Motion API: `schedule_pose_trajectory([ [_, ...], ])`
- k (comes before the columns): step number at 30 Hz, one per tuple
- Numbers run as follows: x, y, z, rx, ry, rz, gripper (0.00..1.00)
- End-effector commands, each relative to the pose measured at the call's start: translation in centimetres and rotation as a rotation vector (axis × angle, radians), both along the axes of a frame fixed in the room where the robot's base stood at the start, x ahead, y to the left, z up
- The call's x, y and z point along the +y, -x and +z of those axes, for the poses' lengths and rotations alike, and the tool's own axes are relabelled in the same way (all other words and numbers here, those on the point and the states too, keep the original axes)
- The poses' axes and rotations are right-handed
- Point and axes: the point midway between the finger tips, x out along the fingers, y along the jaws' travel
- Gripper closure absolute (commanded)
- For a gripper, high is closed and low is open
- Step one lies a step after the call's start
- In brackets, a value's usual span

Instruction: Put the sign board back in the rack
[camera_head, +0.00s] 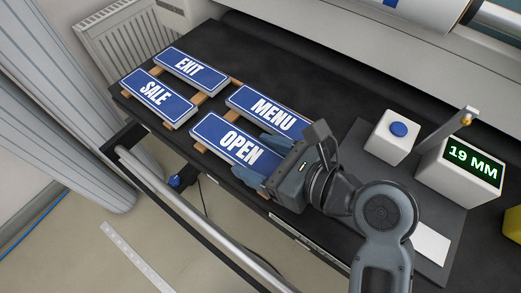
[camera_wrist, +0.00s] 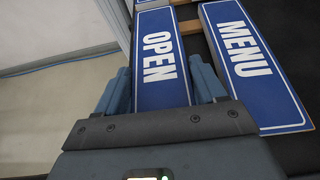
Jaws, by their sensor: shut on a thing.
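The blue OPEN sign board (camera_head: 235,138) with white letters is at the front, beside the blue MENU board (camera_head: 268,108). My gripper (camera_head: 262,162) is shut on the right end of the OPEN board, one finger along each long side. The wrist view shows the OPEN board (camera_wrist: 158,55) between the fingers (camera_wrist: 162,80), with the MENU board (camera_wrist: 245,60) apart on the right. Wooden slats (camera_head: 198,147) of the rack show under and between the boards. I cannot tell whether the OPEN board rests on them or is slightly above. My gripper hides its right end.
The EXIT board (camera_head: 190,67) and SALE board (camera_head: 158,95) lie on slats at the far left. A white box with a blue button (camera_head: 393,137) and a "19 MM" display (camera_head: 462,168) stand on the right. The black table's front edge is close to the OPEN board.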

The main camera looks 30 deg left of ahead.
Motion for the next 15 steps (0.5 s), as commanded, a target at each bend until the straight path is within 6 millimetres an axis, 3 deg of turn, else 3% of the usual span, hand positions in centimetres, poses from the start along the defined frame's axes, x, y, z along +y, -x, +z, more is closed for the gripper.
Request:
schedule_pose_trajectory([
  [13,0.01,-0.02,-0.05,-0.001,-0.001,-0.001,0.69],
  [14,0.00,-0.02,-0.04,-0.001,-0.001,-0.001,0.29],
  [15,0.00,-0.02,-0.04,-0.001,-0.001,-0.001,0.25],
])
